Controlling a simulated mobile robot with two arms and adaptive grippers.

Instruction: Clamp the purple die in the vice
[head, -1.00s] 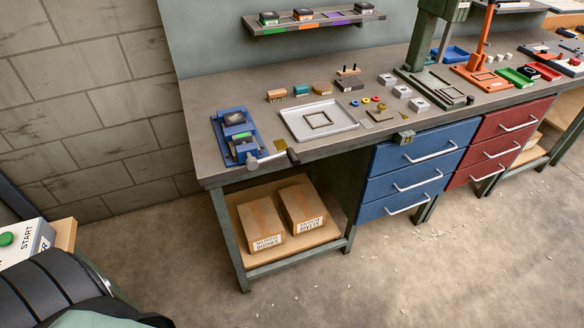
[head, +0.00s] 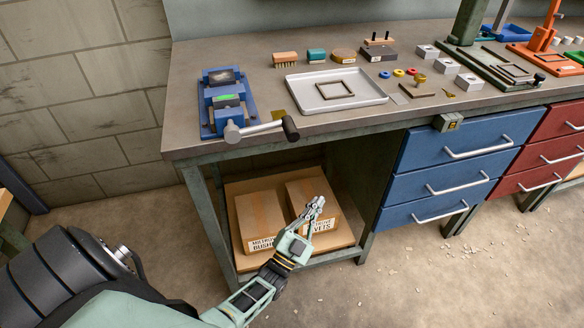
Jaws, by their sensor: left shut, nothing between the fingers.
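The blue vice (head: 208,118) stands at the left end of the bench, its grey screw and dark-ended handle (head: 290,128) reaching past the front edge. A green-faced piece (head: 228,101) shows in the vice; I cannot tell whether it is gripped. The purple die is not in view. My left gripper (head: 316,207) is shut and empty, low in front of the bench, below the level of the benchtop and in front of the boxes on the lower shelf. My right gripper is not in view.
A white tray (head: 372,94) with a square frame lies right of the vice. A brush (head: 285,59), small blocks and coloured rings lie around it. Blue drawers (head: 420,185) and cardboard boxes (head: 262,215) are below the benchtop. The floor in front is open.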

